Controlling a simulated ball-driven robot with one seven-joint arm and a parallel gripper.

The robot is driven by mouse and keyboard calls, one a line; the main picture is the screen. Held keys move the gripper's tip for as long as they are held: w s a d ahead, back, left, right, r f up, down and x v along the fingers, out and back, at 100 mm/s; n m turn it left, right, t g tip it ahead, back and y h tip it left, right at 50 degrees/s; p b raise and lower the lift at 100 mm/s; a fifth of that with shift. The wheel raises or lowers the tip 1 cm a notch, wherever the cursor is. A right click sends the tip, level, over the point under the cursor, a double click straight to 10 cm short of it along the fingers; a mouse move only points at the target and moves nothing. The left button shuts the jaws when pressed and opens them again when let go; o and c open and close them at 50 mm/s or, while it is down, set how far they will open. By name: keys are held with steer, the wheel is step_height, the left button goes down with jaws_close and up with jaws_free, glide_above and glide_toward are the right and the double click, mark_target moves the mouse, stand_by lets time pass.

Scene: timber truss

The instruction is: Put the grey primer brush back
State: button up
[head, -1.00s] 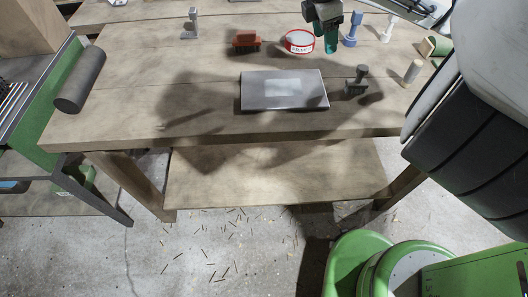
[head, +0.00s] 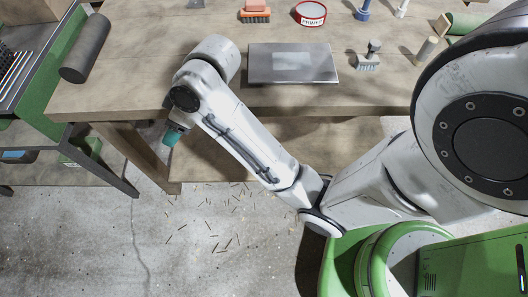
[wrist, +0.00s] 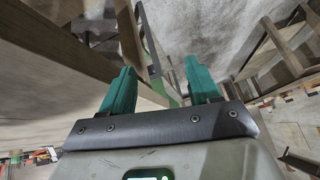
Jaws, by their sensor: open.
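The grey brush (head: 368,57) rests on the workbench, just right of the grey metal plate (head: 291,63). Its rounded grey handle points up and its pale bristles face the front. My gripper (head: 171,138) hangs in front of the bench at the left, below the top's front edge and far from the brush. In the wrist view my gripper's two teal fingers (wrist: 161,84) stand apart with nothing held between them. The brush cannot be made out in the wrist view.
A red-rimmed primer tin (head: 311,14), an orange brush (head: 254,15), a blue tool (head: 362,10) and a pale cylinder (head: 427,50) stand on the bench top (head: 130,85). A dark roll (head: 85,48) lies at the left. The bench leg (head: 140,160) is close to my gripper.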

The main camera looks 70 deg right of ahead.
steer(key=s+a+f+m+g, duration=0.15)
steer(key=s+a+f, duration=0.25)
steer(key=s+f, duration=0.4)
steer(key=s+d+f+g+h, duration=0.1)
steer(key=s+f+g, duration=0.1)
steer(key=s, duration=0.4)
steer(key=s+d+f+g+h, duration=0.1)
steer(key=s+d+f, duration=0.1)
steer(key=s+f, duration=0.2)
steer(key=s, duration=0.3)
steer(key=shift+d+g+h, duration=0.15)
steer(key=shift+g+h, duration=0.2)
steer(key=shift+h, duration=0.05)
